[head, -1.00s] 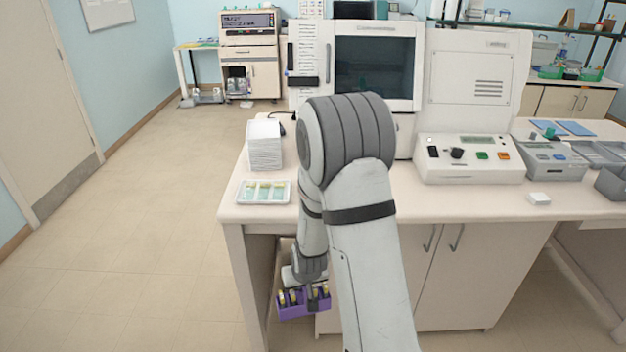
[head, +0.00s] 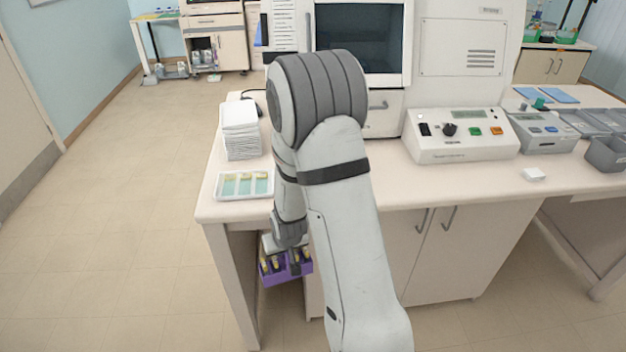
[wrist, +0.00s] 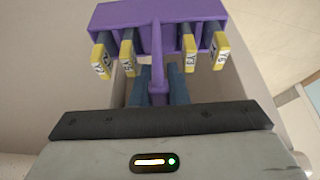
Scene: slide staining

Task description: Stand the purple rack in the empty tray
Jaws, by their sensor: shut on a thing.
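The purple rack (head: 287,271) hangs from my gripper (head: 296,262), in front of the bench and below its top. In the wrist view the rack (wrist: 157,17) holds several slides with yellow labelled ends, beside its central handle (wrist: 158,80). The dark fingers of my gripper (wrist: 158,90) are shut on this handle. Grey trays stand at the right of the bench: one farther back (head: 583,124) and one at the right edge (head: 606,153). Their insides are only partly seen, so I cannot tell for sure which is empty.
A white tray with slides (head: 244,185) and a white stack (head: 240,130) stand at the bench's left end. The bench front between is mostly clear. Floor is free at left.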

